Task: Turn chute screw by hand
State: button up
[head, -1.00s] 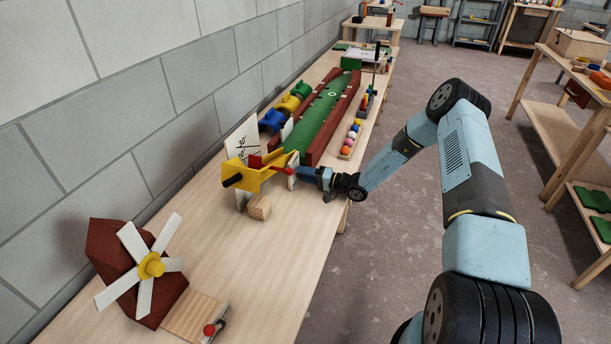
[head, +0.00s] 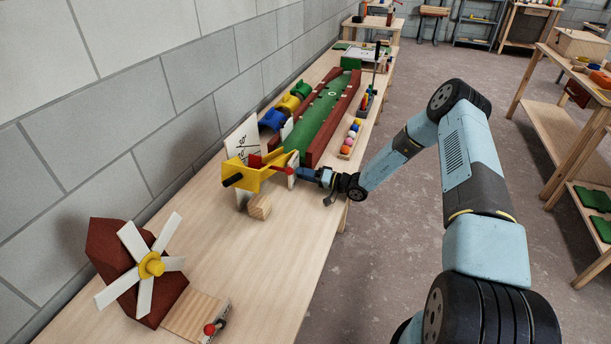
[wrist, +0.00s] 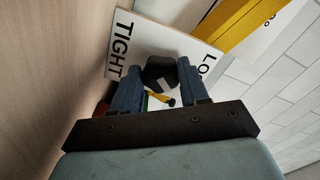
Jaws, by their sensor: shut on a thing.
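The yellow chute (head: 262,178) stands on the bench in the head view, with a white plate at its right end. In the wrist view the plate (wrist: 141,35) reads "TIGHT" on the left and "LO…" on the right, partly hidden. A black screw knob (wrist: 160,72) with a pale mark sits in front of the plate. My gripper (wrist: 158,88) is shut on the knob, one blue finger on each side. In the head view my gripper (head: 302,173) reaches the plate from the right, and the knob is hidden there.
A wooden block (head: 260,206) lies just in front of the chute. A green lane (head: 322,108) with red rails and a tray of coloured balls (head: 351,138) lie beyond. A windmill (head: 140,270) stands at the near left. The bench between it and the chute is mostly clear.

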jog(key=o, duration=0.7)
jog(key=shift+s+f, duration=0.1)
jog(key=shift+f, duration=0.2)
jog(key=o, duration=0.4)
jog(key=shift+r, duration=0.15)
jog(key=shift+c, duration=0.2)
jog(key=shift+d, duration=0.15)
jog(key=v, duration=1.3)
jog(key=shift+d, duration=0.25)
